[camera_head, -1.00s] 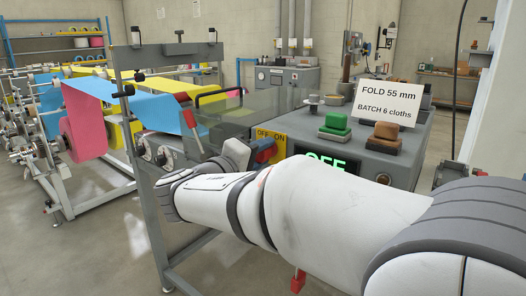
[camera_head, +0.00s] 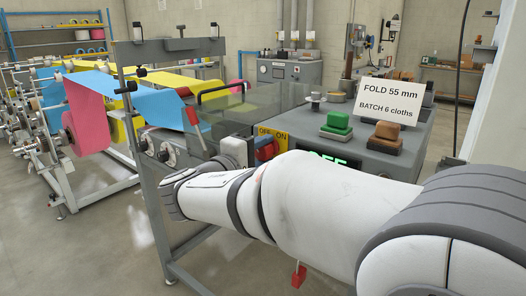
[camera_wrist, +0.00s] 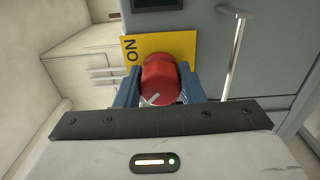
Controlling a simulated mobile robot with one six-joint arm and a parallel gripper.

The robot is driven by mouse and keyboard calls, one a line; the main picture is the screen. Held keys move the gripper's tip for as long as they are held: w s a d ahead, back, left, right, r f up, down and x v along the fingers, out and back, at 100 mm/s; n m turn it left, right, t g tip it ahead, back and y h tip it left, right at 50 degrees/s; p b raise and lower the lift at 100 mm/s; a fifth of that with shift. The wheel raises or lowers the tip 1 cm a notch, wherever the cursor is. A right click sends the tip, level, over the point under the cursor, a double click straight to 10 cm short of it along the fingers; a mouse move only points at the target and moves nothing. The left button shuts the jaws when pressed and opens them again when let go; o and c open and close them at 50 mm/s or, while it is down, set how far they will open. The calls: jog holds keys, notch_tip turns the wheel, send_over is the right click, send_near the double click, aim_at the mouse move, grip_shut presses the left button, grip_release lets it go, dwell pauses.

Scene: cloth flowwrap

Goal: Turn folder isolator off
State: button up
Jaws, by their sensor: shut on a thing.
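The folder isolator is a red rotary knob (camera_wrist: 160,78) on a yellow plate (camera_wrist: 182,43), whose "ON" label shows in the wrist view. In the head view the plate (camera_head: 272,133) reads "OFF ON" on the side of the grey machine, and the red knob (camera_head: 266,151) is partly covered by my gripper. My gripper (camera_wrist: 160,92) has one blue finger on each side of the knob and is shut on it. A pale pointer mark shows low on the knob. Its exact angle against the labels is hard to tell.
Green letters on a display (camera_head: 323,157), apparently "OFF", are partly hidden by my arm. A metal bar (camera_wrist: 235,60) stands right of the knob.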

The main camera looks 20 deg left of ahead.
jog(key=o, duration=1)
jog(key=v, duration=0.8)
jog(key=shift+w, duration=0.1)
